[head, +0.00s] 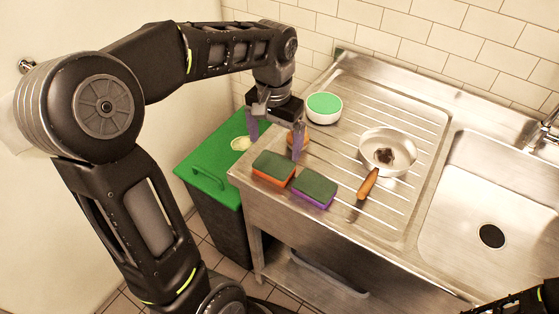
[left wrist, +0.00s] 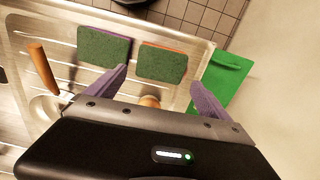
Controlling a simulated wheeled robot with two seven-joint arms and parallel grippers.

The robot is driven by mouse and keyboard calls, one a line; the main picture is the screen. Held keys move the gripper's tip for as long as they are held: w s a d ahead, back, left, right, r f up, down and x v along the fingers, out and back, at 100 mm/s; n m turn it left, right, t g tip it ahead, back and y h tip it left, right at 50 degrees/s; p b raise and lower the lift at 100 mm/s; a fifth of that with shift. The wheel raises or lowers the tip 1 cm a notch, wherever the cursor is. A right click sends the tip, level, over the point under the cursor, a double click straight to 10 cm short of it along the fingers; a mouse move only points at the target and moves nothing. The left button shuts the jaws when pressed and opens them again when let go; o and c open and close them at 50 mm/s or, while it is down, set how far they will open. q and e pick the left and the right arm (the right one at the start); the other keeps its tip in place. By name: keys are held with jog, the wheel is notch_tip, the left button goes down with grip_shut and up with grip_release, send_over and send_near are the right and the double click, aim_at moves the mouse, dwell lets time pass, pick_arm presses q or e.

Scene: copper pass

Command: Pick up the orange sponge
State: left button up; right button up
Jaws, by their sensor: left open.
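The orange sponge (head: 273,168) lies flat near the front left corner of the steel drainboard, its dark green scouring side up and its orange body showing at the front edge. In the left wrist view the orange sponge (left wrist: 162,64) lies ahead of the fingers, mostly green with a thin orange rim. My left gripper (head: 274,142) is open, with purple fingers pointing down, behind the sponge and apart from it. In the left wrist view the open gripper (left wrist: 158,77) has nothing gripped. My right gripper is not in view.
A purple sponge (head: 315,190) lies right beside the orange one. A small tan item (head: 304,139) sits partly hidden by a finger. A bowl with green inside (head: 323,107) and a wooden-handled pan (head: 387,166) stand behind and right. A green-lidded bin (head: 207,172) is left.

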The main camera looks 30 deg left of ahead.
aim_at(274, 164)
pick_arm(q)
jog(key=shift+s, duration=0.1)
jog(key=shift+f, duration=1.3)
jog(key=shift+f+p, duration=0.7)
jog(key=shift+f, duration=1.95)
jog(key=c, duration=1)
jog(key=shift+o, duration=0.2)
